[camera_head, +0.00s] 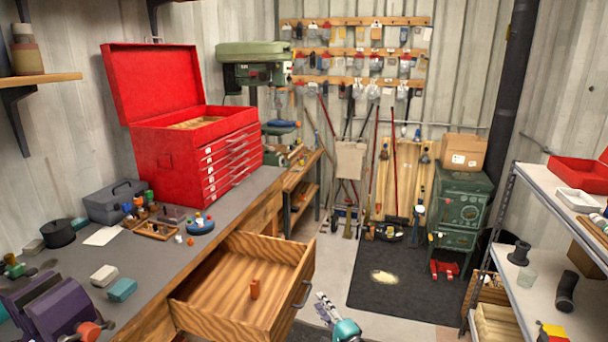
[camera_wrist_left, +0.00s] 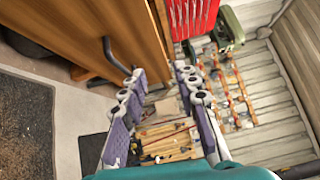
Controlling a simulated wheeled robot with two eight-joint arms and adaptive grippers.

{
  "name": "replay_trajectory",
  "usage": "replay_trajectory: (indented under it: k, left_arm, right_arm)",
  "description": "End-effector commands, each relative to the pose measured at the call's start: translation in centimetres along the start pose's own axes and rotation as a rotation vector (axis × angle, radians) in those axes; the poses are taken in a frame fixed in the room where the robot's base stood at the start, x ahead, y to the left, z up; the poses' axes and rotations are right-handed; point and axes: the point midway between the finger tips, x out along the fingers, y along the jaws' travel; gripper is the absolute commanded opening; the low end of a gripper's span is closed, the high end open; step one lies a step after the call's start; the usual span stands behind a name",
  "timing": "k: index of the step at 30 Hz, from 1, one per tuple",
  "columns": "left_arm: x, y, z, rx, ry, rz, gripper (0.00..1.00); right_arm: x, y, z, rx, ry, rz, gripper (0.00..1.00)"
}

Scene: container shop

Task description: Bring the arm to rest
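My left gripper (camera_head: 322,300) is at the bottom middle of the head view, just right of the open drawer's front and apart from its handle. In the left wrist view its two fingers (camera_wrist_left: 160,74) are spread with nothing between them. The wooden drawer (camera_head: 232,288) is pulled out from the workbench (camera_head: 150,255), and a small orange-brown object (camera_head: 254,289) stands in it. In the left wrist view the drawer front (camera_wrist_left: 90,30) and its dark handle (camera_wrist_left: 112,57) lie left of the fingers. My right gripper does not show.
A red tool chest (camera_head: 165,160) with its lid up stands on the workbench. A purple vise (camera_head: 50,308) is at its near left. A metal shelf (camera_head: 515,270) stands at the right.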

Motion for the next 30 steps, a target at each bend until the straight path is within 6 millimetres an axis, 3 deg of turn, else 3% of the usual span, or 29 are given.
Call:
replay_trajectory:
  k: [8, 11, 17, 23, 30]
  left_arm:
    - [2.6, -3.2, 4.3, -0.077, -0.038, 0.14, 0.3]
    - [3.4, -4.7, 6.9, -0.122, -0.057, 0.212, 0.3]
    - [3.7, -8.0, 14.8, -0.27, -0.114, 0.41, 0.3]
    - [0.9, -10.0, 23.0, -0.448, -0.172, 0.6, 0.3]
    - [-5.7, -10.5, 31.4, -0.695, -0.238, 0.8, 0.3]
  right_arm:
    - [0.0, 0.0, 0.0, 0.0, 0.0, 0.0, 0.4]
    - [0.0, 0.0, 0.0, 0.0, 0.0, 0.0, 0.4]
    - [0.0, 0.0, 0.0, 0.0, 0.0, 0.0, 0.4]
    - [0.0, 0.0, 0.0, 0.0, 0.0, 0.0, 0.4]
    - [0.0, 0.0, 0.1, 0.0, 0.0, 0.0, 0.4]
